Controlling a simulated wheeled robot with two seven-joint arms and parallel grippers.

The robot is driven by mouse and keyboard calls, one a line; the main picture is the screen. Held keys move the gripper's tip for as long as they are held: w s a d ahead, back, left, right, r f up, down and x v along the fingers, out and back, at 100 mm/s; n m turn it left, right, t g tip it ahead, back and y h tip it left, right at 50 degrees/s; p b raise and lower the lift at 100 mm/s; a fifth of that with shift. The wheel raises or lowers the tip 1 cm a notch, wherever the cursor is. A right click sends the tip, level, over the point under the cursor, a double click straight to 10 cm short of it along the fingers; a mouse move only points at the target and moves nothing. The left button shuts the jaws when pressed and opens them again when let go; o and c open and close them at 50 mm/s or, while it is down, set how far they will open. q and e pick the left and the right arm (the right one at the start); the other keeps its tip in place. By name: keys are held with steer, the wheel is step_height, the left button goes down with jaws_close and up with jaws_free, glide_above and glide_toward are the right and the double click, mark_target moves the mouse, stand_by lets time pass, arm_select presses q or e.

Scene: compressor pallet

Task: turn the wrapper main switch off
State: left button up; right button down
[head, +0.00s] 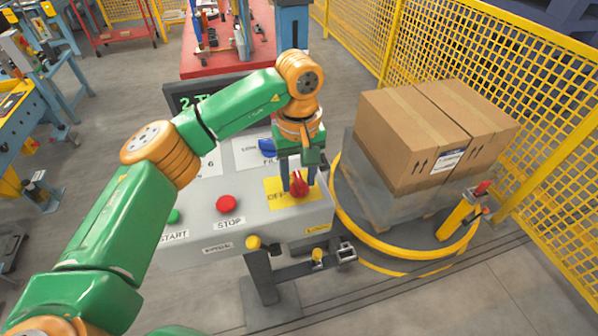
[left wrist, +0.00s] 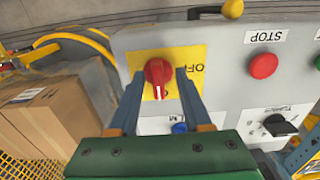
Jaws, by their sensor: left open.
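The main switch is a red rotary knob (head: 298,186) on a yellow plate (head: 278,194) at the right of the grey control panel (head: 262,222). The knob also shows in the left wrist view (left wrist: 157,72), its grip bar lying roughly upright in the picture, with the OFF label to its right. My left gripper (head: 297,180) points down at the switch. In the left wrist view its open fingers (left wrist: 160,76) stand on either side of the knob; I cannot tell whether they touch it. My right gripper is not in view.
A red STOP button (head: 227,203), a green START button (head: 174,215) and a blue knob (head: 267,147) sit on the same panel. Cardboard boxes (head: 405,140) stand on a pallet on the yellow-rimmed turntable (head: 385,247) to the right. Yellow mesh fencing (head: 500,65) runs behind.

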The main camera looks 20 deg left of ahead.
arm_select(q)
steer(key=shift+w+a+f, duration=0.15)
steer(key=shift+w+f, duration=0.1)
steer(key=shift+w, duration=0.15)
steer(key=shift+s+r, duration=0.1)
steer(key=shift+s, duration=0.05)
jaws_close()
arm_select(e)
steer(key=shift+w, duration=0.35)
arm_select(q)
steer(key=shift+n, duration=0.3)
steer(key=n, duration=0.3)
steer(key=shift+n+b, duration=0.4)
steer(key=n, duration=0.4)
steer(key=shift+b, duration=0.3)
steer(key=n, duration=0.5)
steer(key=shift+n+b, duration=0.5)
steer(key=shift+n, duration=1.7)
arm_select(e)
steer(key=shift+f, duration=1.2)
